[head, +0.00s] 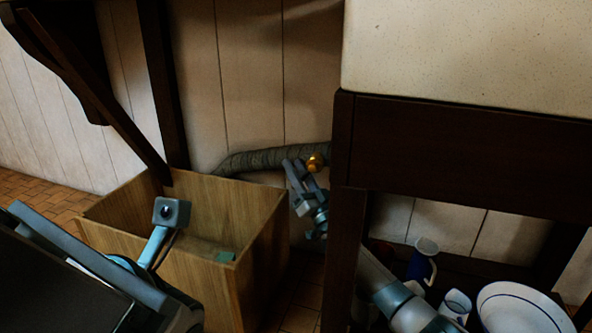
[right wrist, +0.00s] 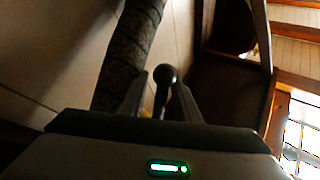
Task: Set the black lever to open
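A ball-ended lever stands by the wall near the ribbed hose. In the right wrist view the ball (right wrist: 165,75) looks dark on a thin stem. My right gripper (head: 303,167) is at the knob; its fingers (right wrist: 160,100) are open, one on each side of the stem. I cannot tell whether either finger touches it. The lever's base is hidden. My left arm shows at the lower left, but its gripper fingers do not show.
A grey ribbed hose (head: 262,159) runs along the wall behind. An open wooden crate (head: 205,285) stands left of my right gripper. A dark wooden counter frame (head: 450,150) is close on the right. Mugs (head: 424,262) and a plate (head: 518,308) sit beneath it.

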